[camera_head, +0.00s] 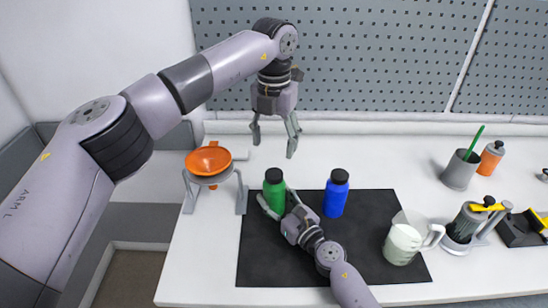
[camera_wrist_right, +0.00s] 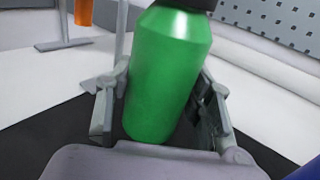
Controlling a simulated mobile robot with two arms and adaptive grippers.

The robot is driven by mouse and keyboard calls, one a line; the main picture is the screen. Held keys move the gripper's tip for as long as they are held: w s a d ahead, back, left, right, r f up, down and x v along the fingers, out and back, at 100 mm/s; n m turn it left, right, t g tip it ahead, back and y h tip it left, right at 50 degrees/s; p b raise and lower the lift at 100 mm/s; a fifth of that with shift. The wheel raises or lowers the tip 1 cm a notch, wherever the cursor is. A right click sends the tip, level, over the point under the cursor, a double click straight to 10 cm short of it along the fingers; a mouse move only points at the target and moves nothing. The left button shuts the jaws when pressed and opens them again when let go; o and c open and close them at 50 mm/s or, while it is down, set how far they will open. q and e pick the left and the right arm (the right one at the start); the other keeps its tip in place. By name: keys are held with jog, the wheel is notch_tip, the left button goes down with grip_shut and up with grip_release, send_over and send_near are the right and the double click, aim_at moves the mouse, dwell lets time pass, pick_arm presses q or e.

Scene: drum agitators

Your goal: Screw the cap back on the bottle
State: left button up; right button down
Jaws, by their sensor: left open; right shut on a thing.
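A green bottle (camera_head: 274,192) with a black cap (camera_head: 274,175) on its top stands on the black mat (camera_head: 290,262). The bottle also fills the middle of the right wrist view (camera_wrist_right: 168,75), where only the lower edge of its cap shows. My right gripper (camera_head: 275,208) is shut on the green bottle's body, one finger on each side. I cannot tell how tight the cap sits. My left gripper (camera_head: 273,146) is open and empty, pointing down above and behind the green bottle. A blue bottle (camera_head: 335,198) with a black cap stands apart to the right on the mat.
An orange funnel (camera_head: 208,160) sits in a grey stand (camera_head: 188,196) left of the mat. A clear jug (camera_head: 403,240) with pale contents is at the mat's right. A grey cup (camera_head: 460,170), an orange bottle (camera_head: 491,158) and grey holders stand farther right. A pegboard (camera_head: 370,60) is behind.

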pick_arm(q)
jog(key=shift+r, duration=1.4)
pick_arm(e)
jog(key=c, duration=0.7)
grip_release()
jog(key=v, duration=1.2)
